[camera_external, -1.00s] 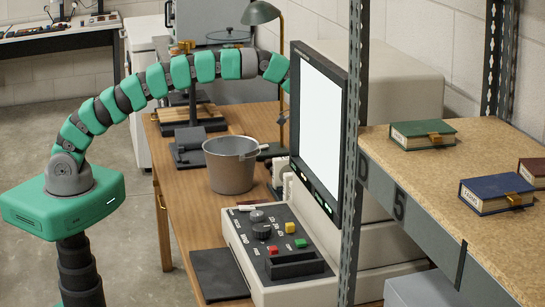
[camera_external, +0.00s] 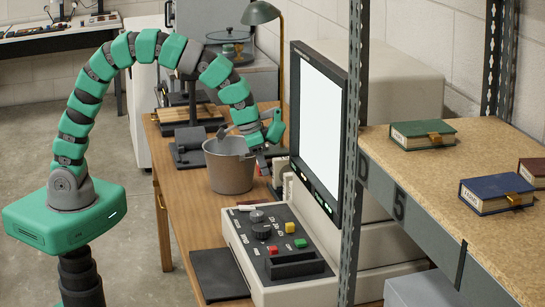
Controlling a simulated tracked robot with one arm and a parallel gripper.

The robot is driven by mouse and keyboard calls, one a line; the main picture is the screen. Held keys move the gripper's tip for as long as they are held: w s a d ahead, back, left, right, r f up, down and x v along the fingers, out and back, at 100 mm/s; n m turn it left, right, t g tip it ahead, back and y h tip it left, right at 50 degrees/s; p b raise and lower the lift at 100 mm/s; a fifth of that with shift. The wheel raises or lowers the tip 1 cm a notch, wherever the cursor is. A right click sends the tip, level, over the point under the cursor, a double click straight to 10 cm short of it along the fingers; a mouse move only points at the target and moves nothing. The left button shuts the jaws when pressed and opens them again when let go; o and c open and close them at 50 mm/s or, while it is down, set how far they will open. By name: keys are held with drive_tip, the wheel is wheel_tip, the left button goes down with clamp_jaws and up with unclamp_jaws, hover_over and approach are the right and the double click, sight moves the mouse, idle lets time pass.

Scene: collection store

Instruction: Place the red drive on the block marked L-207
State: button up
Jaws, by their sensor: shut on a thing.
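My gripper (camera_external: 266,163) points down just right of the metal bucket, over the wooden desk beside the large monitor. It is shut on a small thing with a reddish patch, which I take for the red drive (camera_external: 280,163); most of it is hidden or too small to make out. I cannot make out a block marked L-207; small pale and dark items at the monitor's left edge are partly covered, and no label there is readable.
The metal bucket (camera_external: 230,166) stands close left of my gripper. The monitor (camera_external: 319,125) rises close on the right. A control console (camera_external: 278,250) stands in front, a desk lamp (camera_external: 262,14) behind. The shelf (camera_external: 398,172) at right holds clasped books.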

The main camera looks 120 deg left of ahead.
drive_tip(key=s+d+f+n+b, duration=0.15)
drive_tip(key=s+d, duration=0.25)
drive_tip(key=s, duration=0.4)
drive_tip(key=s+d+f+b, duration=0.2)
drive_tip(key=s+d+f, duration=0.1)
drive_tip(key=s+d, duration=0.3)
drive_tip(key=b, duration=0.2)
approach(260, 201)
drive_tip(key=f, duration=0.1)
drive_tip(key=d+f, duration=0.1)
drive_tip(key=shift+w+f, duration=0.3)
drive_tip(key=shift+w, duration=0.1)
drive_tip(key=shift+w+a, duration=0.35)
drive_tip(key=shift+w, duration=0.4)
wheel_tip(260, 201, down, 4)
drive_tip(key=shift+r+b, duration=0.2)
drive_tip(key=shift+b, duration=0.75)
drive_tip(key=o, duration=1)
drive_tip(key=shift+c, duration=0.2)
